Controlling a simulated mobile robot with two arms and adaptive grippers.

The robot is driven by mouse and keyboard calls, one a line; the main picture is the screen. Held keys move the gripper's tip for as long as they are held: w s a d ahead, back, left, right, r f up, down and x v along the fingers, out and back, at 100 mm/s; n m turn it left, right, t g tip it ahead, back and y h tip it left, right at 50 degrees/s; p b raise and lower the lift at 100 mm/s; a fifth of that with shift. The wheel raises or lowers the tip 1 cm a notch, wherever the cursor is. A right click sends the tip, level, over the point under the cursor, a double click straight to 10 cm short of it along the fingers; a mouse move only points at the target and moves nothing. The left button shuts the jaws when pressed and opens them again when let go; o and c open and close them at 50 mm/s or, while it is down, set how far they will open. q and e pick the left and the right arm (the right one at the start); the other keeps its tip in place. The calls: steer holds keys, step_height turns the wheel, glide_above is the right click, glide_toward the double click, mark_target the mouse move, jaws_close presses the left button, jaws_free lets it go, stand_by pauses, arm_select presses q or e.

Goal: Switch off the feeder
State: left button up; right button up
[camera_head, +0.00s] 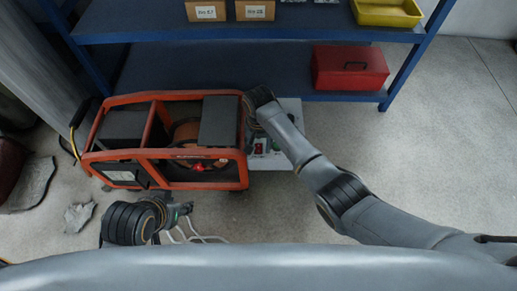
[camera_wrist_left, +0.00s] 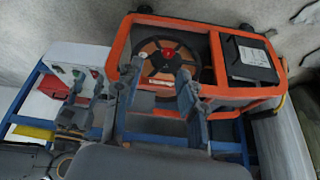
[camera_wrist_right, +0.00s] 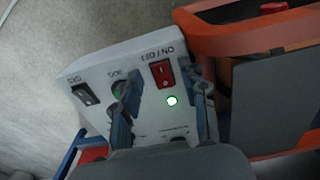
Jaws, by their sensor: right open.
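A white control box (camera_head: 291,140) stands at the right side of an orange-framed machine (camera_head: 165,97).
A blue shelf (camera_head: 250,35) stands behind, with a red toolbox (camera_head: 348,68), a yellow bin (camera_head: 388,13) and labelled cardboard boxes (camera_head: 206,11). Pale cables (camera_head: 200,238) lie near my left gripper. Open floor (camera_head: 440,140) is at the right.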

steer(key=shift+f, duration=0.5)
arm_select(q)
steer(key=shift+w+d+r+t, duration=0.1)
steer(key=shift+w+d+t, duration=0.1)
steer(key=shift+w, duration=0.25)
steer(key=shift+w+d+r+t, duration=0.1)
steer(key=shift+w+t, duration=0.1)
steer(key=shift+w, duration=0.2)
arm_select(e)
steer(key=shift+c, duration=0.5)
jaws_close()
steer(key=shift+w, duration=0.15)
steer(key=shift+w+g+b, duration=0.15)
steer(key=shift+g+b, duration=0.75)
steer(key=shift+w+g+b, duration=0.1)
steer(key=shift+g+b, duration=0.4)
steer(key=shift+b, duration=0.3)
arm_select(q)
steer(key=w+d+r+t+h, duration=0.2)
steer(key=w+d+r+t, duration=0.2)
steer(key=w+r+t, duration=0.4)
steer(key=w+r, duration=0.1)
steer(key=w, duration=0.1)
steer(key=shift+w+d+r+m, duration=0.15)
steer(key=shift+w+r+m, duration=0.15)
steer(key=shift+w+r, duration=0.05)
arm_select(e)
steer(key=shift+r, duration=0.15)
